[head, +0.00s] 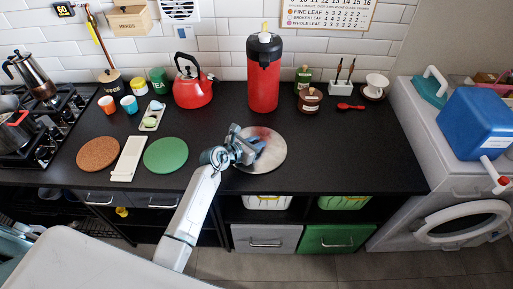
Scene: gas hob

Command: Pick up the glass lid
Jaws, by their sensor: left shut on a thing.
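The glass lid (272,160) is a round, pale grey disc with a reddish tint near its far side. It is at or just above the dark counter in the middle of the head view, in front of the red airpot. My left gripper (256,145) is over the lid and shut on it. The fingers cover the lid's middle, so its knob and the exact grip are hidden. I cannot tell whether the lid touches the counter. My right gripper is not in view.
A green round mat (166,155), a white board (128,159) and a cork mat (98,154) lie to the left. The red airpot (263,85) and red kettle (193,88) stand behind. The counter (350,155) to the right is clear. A gas hob (62,115) is far left.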

